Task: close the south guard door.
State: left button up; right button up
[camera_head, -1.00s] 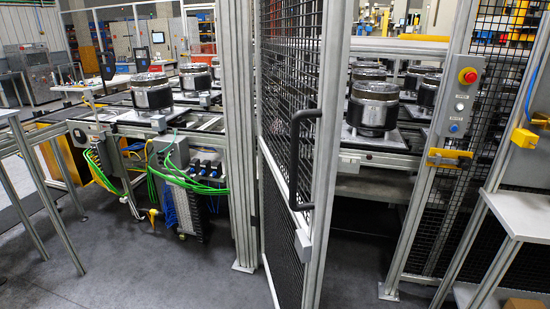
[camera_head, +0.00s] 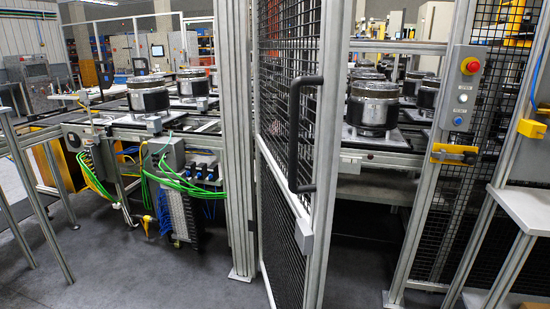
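The guard door (camera_head: 329,150) is a black mesh panel in an aluminium frame. It stands ajar, swung out towards me from the post (camera_head: 237,140) on its left. A black bar handle (camera_head: 294,135) is fixed on the door, and a grey block (camera_head: 304,237) sits lower on its free edge. The post on the right of the opening (camera_head: 432,170) carries a yellow latch part (camera_head: 454,154). A gap between the door's free edge and this post shows the inside of the cell. Neither of my grippers is in view.
A control box (camera_head: 462,88) with a red emergency stop button is on the right post. A light shelf (camera_head: 525,208) stands at the right. Clutch units (camera_head: 373,108) sit on the conveyor behind the opening. Cables and a cabinet (camera_head: 183,205) are at the left. The grey floor (camera_head: 150,275) in front is clear.

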aim_at(313, 229)
jog(key=k, duration=1.15)
jog(key=u, duration=0.7)
jog(key=i, duration=0.85)
jog(key=z, duration=0.65)
jog(key=i, duration=0.65)
jog(key=z, duration=0.65)
